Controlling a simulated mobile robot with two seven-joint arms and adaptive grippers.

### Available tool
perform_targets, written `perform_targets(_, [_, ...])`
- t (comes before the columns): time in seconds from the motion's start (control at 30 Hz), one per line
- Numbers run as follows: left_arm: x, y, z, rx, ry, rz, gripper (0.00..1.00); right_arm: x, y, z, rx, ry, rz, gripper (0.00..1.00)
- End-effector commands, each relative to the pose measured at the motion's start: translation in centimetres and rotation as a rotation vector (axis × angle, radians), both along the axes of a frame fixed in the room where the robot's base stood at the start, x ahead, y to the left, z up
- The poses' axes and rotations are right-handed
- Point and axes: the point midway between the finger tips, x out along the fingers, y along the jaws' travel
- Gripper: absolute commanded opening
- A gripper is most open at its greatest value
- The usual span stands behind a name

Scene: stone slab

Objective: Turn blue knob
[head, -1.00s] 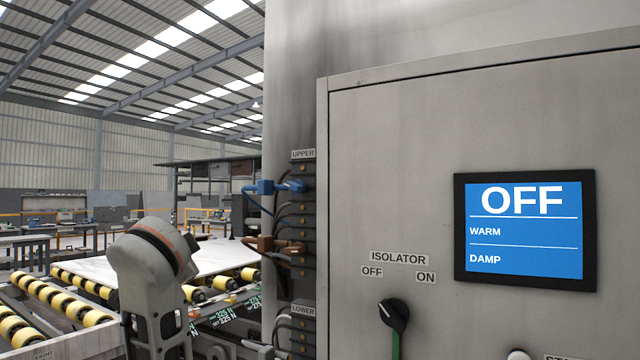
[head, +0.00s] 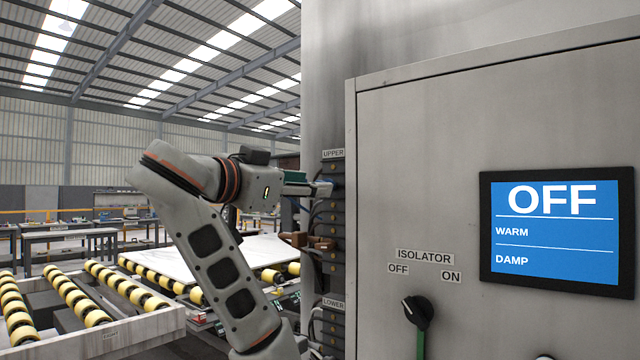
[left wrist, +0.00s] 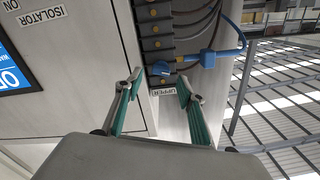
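In the left wrist view, which is upside down, a blue valve (left wrist: 208,58) with a blue pipe sits beside the manifold column. In the head view my left gripper (head: 318,188) reaches right to the manifold at the UPPER label and hides the blue valve. My right gripper is in neither view.
A brown valve (head: 310,241) sits lower on the manifold (head: 334,255). The grey cabinet (head: 420,150) to the right has a black isolator switch (head: 417,310) and a screen (head: 556,228) reading OFF, WARM, DAMP. A white slab (head: 190,258) lies on yellow rollers behind my arm.

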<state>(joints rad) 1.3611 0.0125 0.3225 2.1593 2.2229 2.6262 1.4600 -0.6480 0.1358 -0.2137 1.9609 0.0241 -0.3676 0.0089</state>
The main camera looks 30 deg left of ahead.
Motion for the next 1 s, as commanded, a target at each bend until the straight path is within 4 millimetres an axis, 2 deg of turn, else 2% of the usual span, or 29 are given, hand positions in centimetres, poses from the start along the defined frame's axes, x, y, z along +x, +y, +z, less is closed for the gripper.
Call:
perform_targets(0.3, [3.3,-0.3,0.0,0.001,0.001,-0.001,0.39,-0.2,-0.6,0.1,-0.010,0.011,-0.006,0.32])
perform_targets(0.73, [4.0,-0.3,0.0,0.000,0.000,0.001,0.39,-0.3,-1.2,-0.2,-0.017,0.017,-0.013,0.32])
perform_targets(0.77, [4.0,-0.3,0.0,0.000,0.000,0.001,0.34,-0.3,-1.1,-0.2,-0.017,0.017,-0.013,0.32])
perform_targets(0.8, [4.0,-0.3,0.0,0.001,0.000,0.001,0.23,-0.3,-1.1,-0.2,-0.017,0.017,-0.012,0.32])
perform_targets(0.9, [3.9,-0.3,0.0,0.001,0.000,0.001,0.00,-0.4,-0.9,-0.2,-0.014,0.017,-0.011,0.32])
perform_targets(1.0, [3.9,-0.3,0.0,0.001,0.000,0.001,0.01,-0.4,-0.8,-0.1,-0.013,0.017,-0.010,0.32])
